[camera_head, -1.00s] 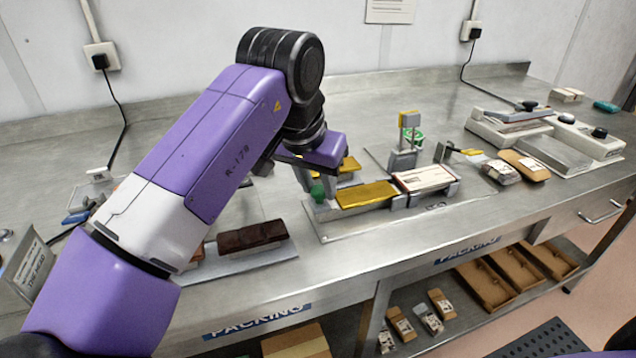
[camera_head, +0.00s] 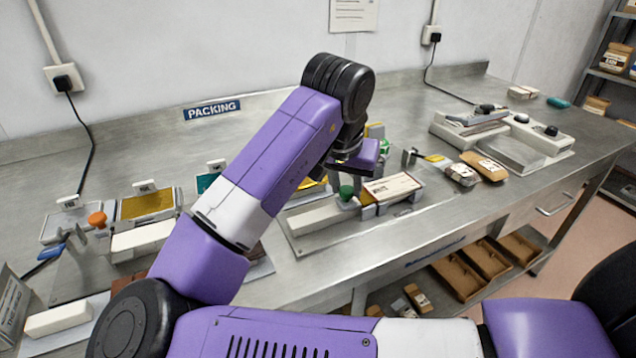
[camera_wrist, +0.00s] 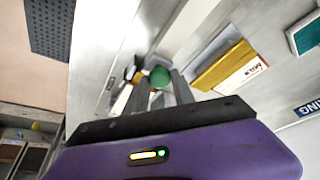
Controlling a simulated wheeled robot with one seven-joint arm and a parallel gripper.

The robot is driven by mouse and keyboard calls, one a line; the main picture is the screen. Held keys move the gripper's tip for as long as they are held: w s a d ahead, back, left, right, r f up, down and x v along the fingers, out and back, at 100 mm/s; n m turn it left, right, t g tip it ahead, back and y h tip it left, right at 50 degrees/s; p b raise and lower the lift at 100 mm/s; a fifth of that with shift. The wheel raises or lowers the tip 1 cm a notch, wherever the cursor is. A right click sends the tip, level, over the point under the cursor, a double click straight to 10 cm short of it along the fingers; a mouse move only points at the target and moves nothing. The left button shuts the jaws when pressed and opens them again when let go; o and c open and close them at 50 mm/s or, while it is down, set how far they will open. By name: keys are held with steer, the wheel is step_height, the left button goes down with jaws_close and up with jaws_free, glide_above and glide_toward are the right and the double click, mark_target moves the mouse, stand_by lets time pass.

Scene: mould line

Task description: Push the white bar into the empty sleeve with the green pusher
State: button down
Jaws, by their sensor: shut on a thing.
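The green pusher knob (camera_head: 346,192) stands close to the near end of the labelled sleeve (camera_head: 393,186). My gripper (camera_wrist: 161,88) is shut around the green knob, which shows between its fingers in the wrist view (camera_wrist: 160,77). A small gold piece (camera_head: 367,199) shows between knob and sleeve; it looks like the end of a bar. A long white block (camera_head: 318,216) lies left of the knob along the fixture; I cannot tell whether it is the white bar or the bed. The sleeve's inside is hidden.
More white bars (camera_head: 140,240) lie at the left, with an orange-knobbed stand (camera_head: 97,220) and a gold-topped tray (camera_head: 147,203). A second gold bar (camera_wrist: 220,65) lies behind the fixture. A sealing machine (camera_head: 510,140) and wrapped bars (camera_head: 484,166) stand at the right.

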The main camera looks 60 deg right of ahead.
mark_target(359, 202)
steer(key=shift+s+d+p, duration=0.2)
steer(key=shift+s+d, duration=0.3)
steer(key=shift+d, duration=0.2)
steer(key=shift+s+d+p, duration=0.15)
steer(key=shift+s+d, duration=0.3)
steer(key=shift+d, duration=0.2)
steer(key=c, duration=1.1)
jaws_free()
steer(key=shift+s+d, duration=0.1)
steer(key=shift+r, duration=0.1)
steer(key=shift+p+v, duration=0.45)
steer(key=shift+v, duration=3.35)
